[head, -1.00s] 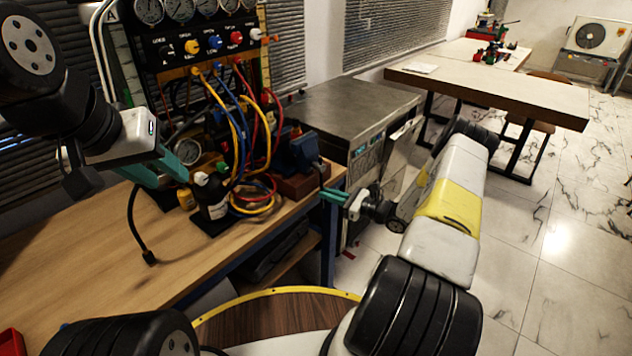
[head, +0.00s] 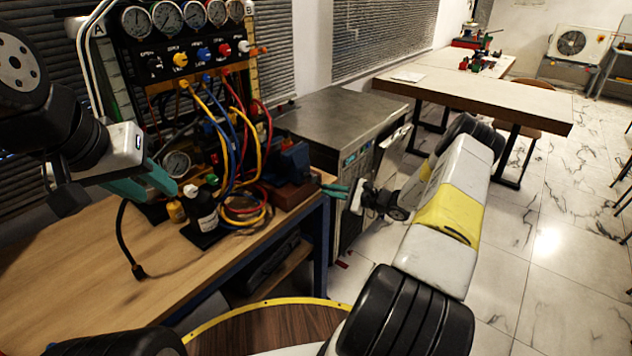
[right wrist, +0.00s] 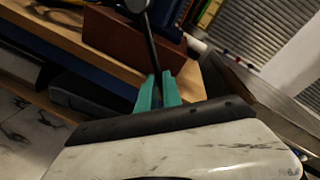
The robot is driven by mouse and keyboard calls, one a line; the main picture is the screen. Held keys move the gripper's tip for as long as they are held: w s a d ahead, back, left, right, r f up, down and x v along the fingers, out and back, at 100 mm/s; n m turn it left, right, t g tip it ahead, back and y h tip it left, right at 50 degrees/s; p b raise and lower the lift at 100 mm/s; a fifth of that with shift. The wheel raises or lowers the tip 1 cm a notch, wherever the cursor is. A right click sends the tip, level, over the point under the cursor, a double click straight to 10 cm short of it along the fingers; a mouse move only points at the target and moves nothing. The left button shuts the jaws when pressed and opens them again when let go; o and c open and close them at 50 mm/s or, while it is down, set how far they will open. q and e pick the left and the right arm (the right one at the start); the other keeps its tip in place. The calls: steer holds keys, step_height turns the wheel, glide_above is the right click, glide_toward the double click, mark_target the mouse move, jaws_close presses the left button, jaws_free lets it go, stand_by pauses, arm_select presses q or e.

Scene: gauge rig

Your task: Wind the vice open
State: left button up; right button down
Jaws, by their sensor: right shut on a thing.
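The blue vice (head: 290,158) sits on a reddish-brown block (head: 288,193) at the right end of the wooden bench. The block also shows in the right wrist view (right wrist: 118,42). My right gripper (head: 328,189) is just off the bench's right end, beside the vice. In the right wrist view its teal fingers (right wrist: 158,90) are shut on the dark vice handle (right wrist: 152,48), which runs up between them. The handle's far end is cut off there. My left gripper (head: 158,188) is over the bench, left of the dark bottle, with its teal fingers apart and nothing seen between them.
A dark bottle (head: 203,212) is near my left gripper. A metal cabinet (head: 340,118) stands right of the vice.

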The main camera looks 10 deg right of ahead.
steer(key=shift+w+a+r, duration=0.1)
steer(key=shift+w+r, duration=0.15)
steer(key=c, duration=1.5)
jaws_free()
steer(key=shift+f, duration=0.1)
steer(key=shift+s, duration=0.1)
steer(key=v, duration=0.7)
steer(key=shift+s+d, duration=0.2)
steer(key=shift+d, duration=0.1)
